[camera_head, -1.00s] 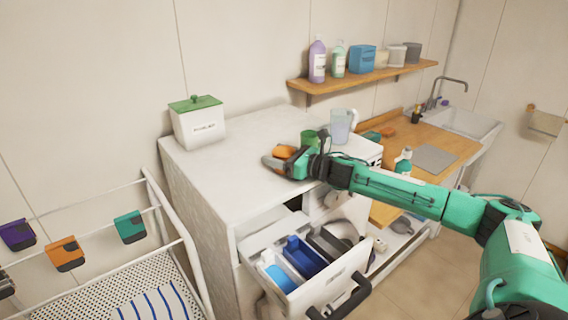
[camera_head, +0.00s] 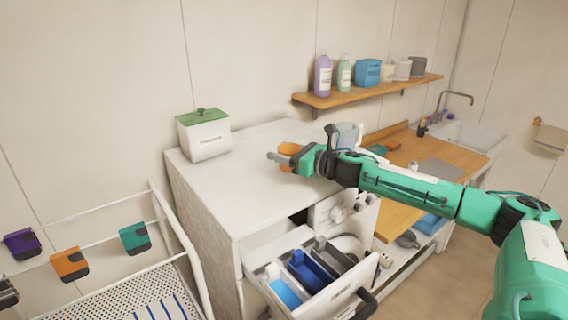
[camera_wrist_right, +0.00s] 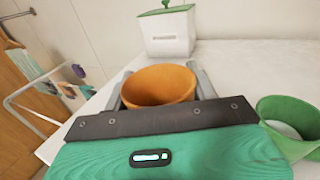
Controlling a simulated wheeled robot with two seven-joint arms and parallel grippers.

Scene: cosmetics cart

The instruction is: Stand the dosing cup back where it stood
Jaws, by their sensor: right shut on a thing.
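An orange cup (camera_head: 289,149), which I take to be the dosing cup, is between the fingers of my right gripper (camera_head: 279,160), over the white cabinet top. In the right wrist view the orange cup (camera_wrist_right: 158,84) looks upright, open side up, with a grey finger at each side. My right gripper (camera_wrist_right: 158,92) is shut on it. I cannot tell whether the cup's base touches the top. A green cup (camera_wrist_right: 288,122) stands on the cabinet top to the right in the wrist view; my arm hides it in the head view. My left gripper is not in view.
A white box with a green lid (camera_head: 204,135) stands at the cabinet's back left. A clear pitcher (camera_head: 347,134) is behind my right wrist. The drawer (camera_head: 313,300) below is open, with blue bins. The cabinet top's (camera_head: 225,183) left and front are clear.

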